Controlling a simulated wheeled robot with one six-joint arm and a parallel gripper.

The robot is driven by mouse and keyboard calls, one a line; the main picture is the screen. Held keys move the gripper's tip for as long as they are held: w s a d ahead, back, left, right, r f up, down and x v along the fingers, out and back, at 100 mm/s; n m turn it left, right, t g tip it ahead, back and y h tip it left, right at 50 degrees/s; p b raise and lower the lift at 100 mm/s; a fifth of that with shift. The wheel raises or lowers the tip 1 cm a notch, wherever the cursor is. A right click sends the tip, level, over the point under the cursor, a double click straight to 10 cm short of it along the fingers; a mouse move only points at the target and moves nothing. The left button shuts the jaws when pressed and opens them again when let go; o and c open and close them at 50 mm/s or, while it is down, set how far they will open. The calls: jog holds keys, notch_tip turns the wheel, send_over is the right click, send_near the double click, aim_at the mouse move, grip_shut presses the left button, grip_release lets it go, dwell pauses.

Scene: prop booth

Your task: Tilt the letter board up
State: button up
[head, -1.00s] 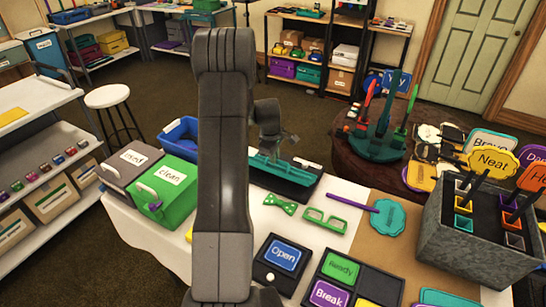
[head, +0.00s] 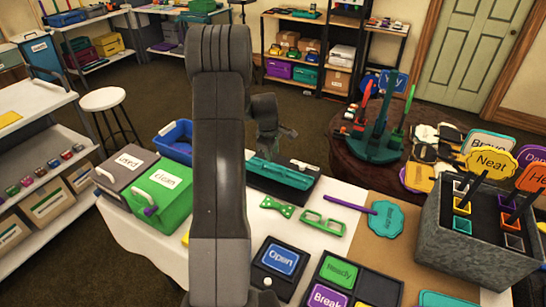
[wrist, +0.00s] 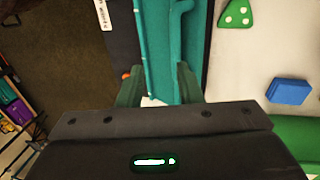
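The teal piece (head: 285,174) that I take for the letter board lies low and nearly flat on a black base at the back of the white table. In the wrist view the teal piece (wrist: 160,45) runs lengthwise up the middle, beside a dark strip with a small white label. My gripper (wrist: 158,88) is open, its two green fingers apart, with teal surface showing between and beyond them. Whether either finger touches it I cannot tell. In the head view my forearm covers the left end of the teal piece, and my wrist is just behind it; the fingertips are not clear there.
A green bin (head: 163,190) and a grey bin (head: 127,166) stand to the left, a blue tub (head: 177,138) behind them. A grey sign holder (head: 475,235) stands at right.

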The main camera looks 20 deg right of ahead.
jog(key=b+v, duration=0.1)
jog(key=v, duration=1)
jog(key=shift+r, duration=0.25)
jog(key=shift+s+f, duration=0.1)
